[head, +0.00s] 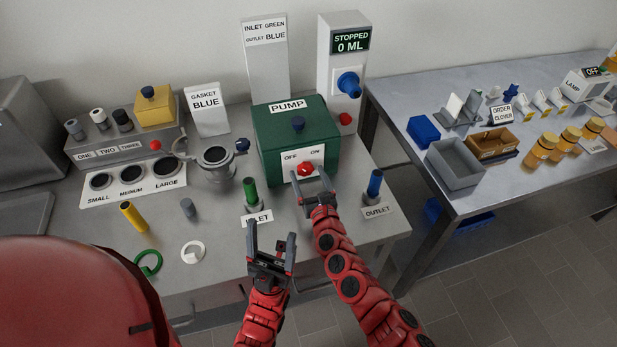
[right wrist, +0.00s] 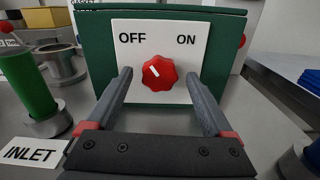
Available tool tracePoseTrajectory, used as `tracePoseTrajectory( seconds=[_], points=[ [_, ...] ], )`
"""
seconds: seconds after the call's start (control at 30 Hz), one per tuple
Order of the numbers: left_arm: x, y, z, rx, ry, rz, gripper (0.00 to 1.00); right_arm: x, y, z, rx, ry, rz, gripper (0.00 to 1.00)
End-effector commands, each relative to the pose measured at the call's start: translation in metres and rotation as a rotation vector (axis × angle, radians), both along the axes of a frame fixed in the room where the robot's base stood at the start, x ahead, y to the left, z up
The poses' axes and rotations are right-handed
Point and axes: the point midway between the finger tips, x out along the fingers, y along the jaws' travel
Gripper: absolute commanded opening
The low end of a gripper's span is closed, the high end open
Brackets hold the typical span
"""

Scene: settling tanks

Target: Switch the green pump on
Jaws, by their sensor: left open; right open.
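The green pump (head: 270,150) is a box labelled PUMP at the back of the bench, with a white OFF/ON plate on its front. A red knob (head: 305,169) sits on that plate; it also shows in the right wrist view (right wrist: 159,73), its white mark pointing up and left toward OFF. My right gripper (head: 312,180) is open in front of the knob; in the right wrist view its fingers (right wrist: 160,88) stand either side of the knob, apart from it. My left gripper (head: 272,240) is open and empty, lower, above the bench's front edge.
A green inlet post (head: 250,191) stands left of my right gripper, and a blue outlet post (head: 375,184) stands right. A display column (head: 340,75) behind reads STOPPED 0 ML. A metal pot (head: 217,168), green ring (head: 148,262) and white ring (head: 193,252) lie to the left.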

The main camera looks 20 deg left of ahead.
Motion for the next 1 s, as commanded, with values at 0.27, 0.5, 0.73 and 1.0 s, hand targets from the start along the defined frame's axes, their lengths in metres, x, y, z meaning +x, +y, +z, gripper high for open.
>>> tracePoseTrajectory(
  seconds=[0.27, 0.5, 0.73, 1.0],
  points=[
    [-0.0001, 0.0000, 0.0002, 0.000, 0.000, 0.000, 0.73, -0.0003, 0.0000, 0.0002, 0.000, 0.000, 0.000, 0.54],
    [0.0000, 0.0000, 0.0001, 0.000, 0.000, 0.000, 0.73, -0.0003, 0.0000, 0.0003, 0.000, 0.000, 0.000, 0.10],
    [0.0000, 0.0000, -0.0004, 0.000, 0.000, 0.000, 0.73, -0.0002, -0.0002, 0.0001, 0.008, 0.004, 0.000, 0.00],
    [0.0000, 0.0000, -0.0058, 0.000, 0.000, 0.000, 0.73, -0.0003, -0.0001, -0.0005, 0.092, 0.059, 0.001, 0.00]
  ],
)
